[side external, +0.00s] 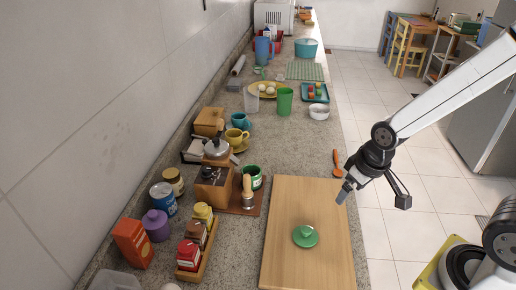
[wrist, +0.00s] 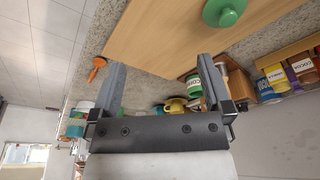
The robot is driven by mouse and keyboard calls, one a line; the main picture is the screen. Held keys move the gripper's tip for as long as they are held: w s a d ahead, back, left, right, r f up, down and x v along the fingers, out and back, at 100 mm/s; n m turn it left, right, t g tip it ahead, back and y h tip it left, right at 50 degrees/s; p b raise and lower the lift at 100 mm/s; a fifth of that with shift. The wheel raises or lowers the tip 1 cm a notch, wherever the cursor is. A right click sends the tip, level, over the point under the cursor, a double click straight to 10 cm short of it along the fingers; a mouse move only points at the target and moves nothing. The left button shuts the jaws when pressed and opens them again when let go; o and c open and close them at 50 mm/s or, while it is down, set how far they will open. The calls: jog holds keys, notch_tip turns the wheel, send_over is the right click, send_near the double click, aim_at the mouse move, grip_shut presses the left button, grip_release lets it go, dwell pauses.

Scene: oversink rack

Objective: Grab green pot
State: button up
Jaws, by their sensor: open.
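A small round green piece with a knob on top, like a lid, (side external: 305,236) lies on the wooden cutting board (side external: 290,200). It also shows at the top edge of the wrist view (wrist: 224,11). A teal pot with a lid (side external: 306,47) stands far back. My gripper (side external: 344,192) is open and empty (wrist: 160,65), above the board's right edge, apart from all of these.
A coffee grinder (side external: 213,187), a spice rack (side external: 195,255) and jars line the wall side. An orange spoon (side external: 337,163) lies behind the board. A green cup (side external: 285,101) and trays stand farther back. Most of the board is bare.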

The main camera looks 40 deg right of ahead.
jog(key=shift+w, duration=0.1)
jog(key=n+g+y, duration=0.2)
jog(key=n+y, duration=0.3)
jog(key=n, duration=1.2)
send_over(252, 172)
jog(key=s+d, duration=0.1)
jog(key=s, duration=0.1)
notch_tip(252, 172, down, 3)
jog(key=shift+s+r, duration=0.15)
jog(key=shift+h, duration=0.3)
jog(key=shift+d+x, duration=0.2)
jog(key=shift+x, duration=3.7)
